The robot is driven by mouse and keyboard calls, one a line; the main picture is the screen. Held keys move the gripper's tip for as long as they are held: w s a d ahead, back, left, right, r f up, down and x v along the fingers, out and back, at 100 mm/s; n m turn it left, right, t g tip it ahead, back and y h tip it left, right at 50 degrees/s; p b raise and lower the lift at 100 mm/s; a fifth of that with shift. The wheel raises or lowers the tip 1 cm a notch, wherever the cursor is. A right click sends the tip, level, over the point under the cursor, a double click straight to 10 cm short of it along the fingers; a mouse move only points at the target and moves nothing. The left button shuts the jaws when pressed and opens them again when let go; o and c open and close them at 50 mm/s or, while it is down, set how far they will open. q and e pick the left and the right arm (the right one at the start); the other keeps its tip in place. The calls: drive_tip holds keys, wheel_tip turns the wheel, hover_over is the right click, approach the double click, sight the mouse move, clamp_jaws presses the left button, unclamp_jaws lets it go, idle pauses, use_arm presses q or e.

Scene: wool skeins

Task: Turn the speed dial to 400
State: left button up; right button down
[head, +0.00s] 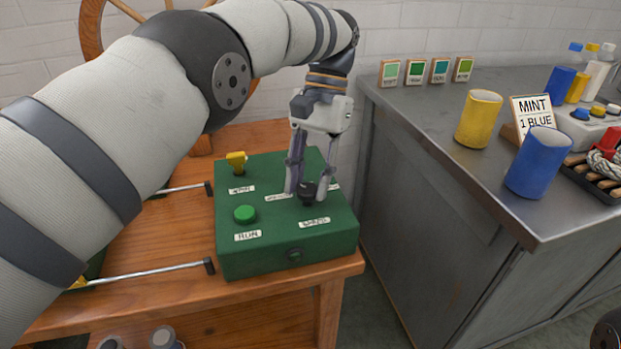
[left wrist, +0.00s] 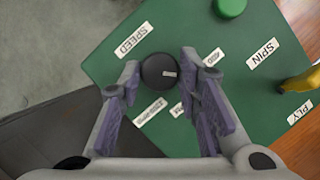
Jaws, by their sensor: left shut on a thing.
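The speed dial (head: 307,192) is a black knob on top of the green control box (head: 270,264). Its SPEED label (head: 314,222) is in front of it. My left gripper (head: 306,188) reaches down from above and is shut on the dial. In the left wrist view the dial (left wrist: 160,70) shows between the finger ends, with a small pale mark on its top. My right gripper is not in view.
A green RUN button (head: 245,214) and a yellow switch (head: 236,162) are on the same box. Metal rods (head: 150,273) run left from it on the wooden table (head: 140,240). At right, a metal counter (head: 440,120) holds yellow (head: 478,119) and blue (head: 539,162) cups.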

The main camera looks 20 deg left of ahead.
use_arm(q)
drive_tip(key=shift+a+n+h+p, duration=0.1)
drive_tip(key=shift+n+h+p, duration=0.45)
drive_tip(key=shift+n, duration=1.15)
drive_tip(key=shift+f+h, duration=0.1)
drive_tip(key=shift+h, duration=0.15)
drive_tip(key=o, duration=1.1)
